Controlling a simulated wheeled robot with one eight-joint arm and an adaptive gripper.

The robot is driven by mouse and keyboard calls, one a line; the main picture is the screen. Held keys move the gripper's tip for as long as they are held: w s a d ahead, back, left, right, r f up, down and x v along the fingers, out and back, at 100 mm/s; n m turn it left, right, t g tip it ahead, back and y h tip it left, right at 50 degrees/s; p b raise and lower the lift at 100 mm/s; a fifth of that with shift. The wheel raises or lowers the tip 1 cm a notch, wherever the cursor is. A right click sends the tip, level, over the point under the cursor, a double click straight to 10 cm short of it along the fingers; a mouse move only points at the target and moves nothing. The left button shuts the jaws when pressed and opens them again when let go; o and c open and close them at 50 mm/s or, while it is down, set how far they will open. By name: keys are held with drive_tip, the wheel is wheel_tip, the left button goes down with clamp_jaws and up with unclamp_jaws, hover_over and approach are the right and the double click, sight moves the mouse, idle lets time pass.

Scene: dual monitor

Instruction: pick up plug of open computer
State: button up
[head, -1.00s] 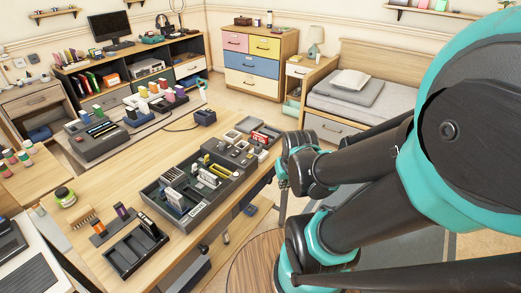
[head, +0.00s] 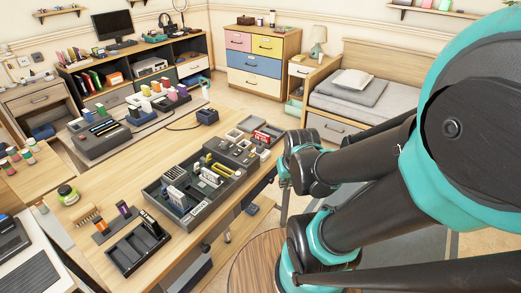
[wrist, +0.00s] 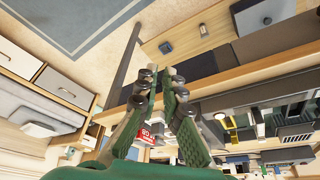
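The open computer looks like the dark grey open case (head: 190,212) with parts standing in it, on the wooden table in the head view. I cannot make out its plug for sure. A thin dark cable runs to a small dark box (head: 207,116) behind the case. My gripper shows in the wrist view (wrist: 161,84) as two green fingers with dark joints. Its tips are apart with nothing visible between them. In the head view, only a teal part at the arm's end shows by the table's right edge; the fingertips cannot be made out there.
The wooden table (head: 88,170) also holds a black tray (head: 137,249), a red box (head: 266,135) and a grey device (head: 100,140). A bed (head: 360,98) and a coloured drawer chest (head: 254,67) stand behind. Bare tabletop lies left of the case.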

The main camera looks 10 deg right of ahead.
drive_tip(key=o, duration=0.8)
drive_tip(key=w+r+m, duration=0.1)
drive_tip(key=w+r, duration=0.1)
drive_tip(key=w, duration=0.1)
drive_tip(key=w+r+m+g, duration=0.1)
drive_tip(key=w+r, duration=0.1)
drive_tip(key=w, duration=0.2)
drive_tip(key=w+a+r+m, duration=0.1)
drive_tip(key=w+r, duration=0.1)
drive_tip(key=w, duration=0.1)
drive_tip(key=shift+w, duration=0.15)
wheel_tip(320, 180, up, 8)
drive_tip(key=m+g, duration=0.3)
drive_tip(key=m, duration=0.3)
hover_over(260, 145)
wheel_tip(260, 145, down, 12)
drive_tip(key=shift+w+a+f, duration=0.1)
drive_tip(key=shift+w, duration=0.05)
drive_tip(key=shift+d+f, duration=0.2)
drive_tip(key=shift+f, duration=2.45)
